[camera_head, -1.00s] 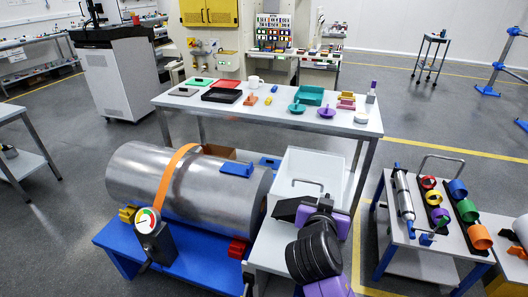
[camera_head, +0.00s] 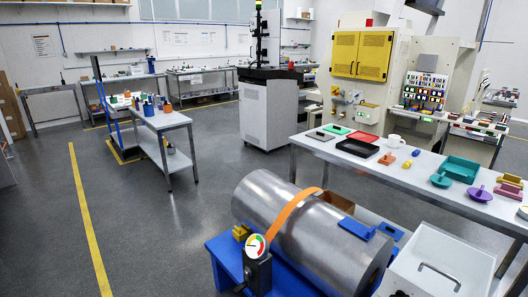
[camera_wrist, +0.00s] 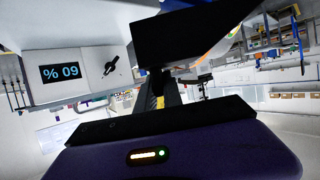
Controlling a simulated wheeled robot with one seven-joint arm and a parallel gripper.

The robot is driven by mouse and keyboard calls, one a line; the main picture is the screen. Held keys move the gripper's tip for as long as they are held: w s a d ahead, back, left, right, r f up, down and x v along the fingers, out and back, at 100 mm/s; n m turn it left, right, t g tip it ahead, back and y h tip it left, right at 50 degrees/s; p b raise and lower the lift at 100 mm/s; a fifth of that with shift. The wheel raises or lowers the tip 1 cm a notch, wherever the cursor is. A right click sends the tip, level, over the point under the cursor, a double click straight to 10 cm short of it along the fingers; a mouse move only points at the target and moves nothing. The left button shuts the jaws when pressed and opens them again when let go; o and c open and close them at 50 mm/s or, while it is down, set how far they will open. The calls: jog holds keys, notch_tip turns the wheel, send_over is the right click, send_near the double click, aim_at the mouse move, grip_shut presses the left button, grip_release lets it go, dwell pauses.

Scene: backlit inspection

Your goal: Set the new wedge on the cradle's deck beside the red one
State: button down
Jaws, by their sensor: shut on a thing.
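The blue cradle (camera_head: 222,262) carries a large grey metal cylinder (camera_head: 275,212) with an orange strap around it. A small yellow block (camera_head: 242,232) sits at the cradle's left end, beside the round gauge (camera_head: 255,246). No red wedge shows in the current head view. My gripper (camera_wrist: 168,85) shows only in the wrist view, its dark jaws above and below and its purple body at the bottom. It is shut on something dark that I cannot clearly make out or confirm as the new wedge. My gripper is away from the head camera's view.
A long table (camera_head: 420,178) with trays and small parts runs behind. Open floor (camera_head: 150,235) lies to the left.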

jog(key=s+a+f+n+y, duration=0.2)
jog(key=s+a+f, duration=0.3)
jog(key=s+f, duration=0.1)
jog(key=shift+a+f+y, duration=0.35)
jog(key=shift+f+y, duration=0.05)
jog(key=shift+f, duration=0.5)
dwell(0.6)
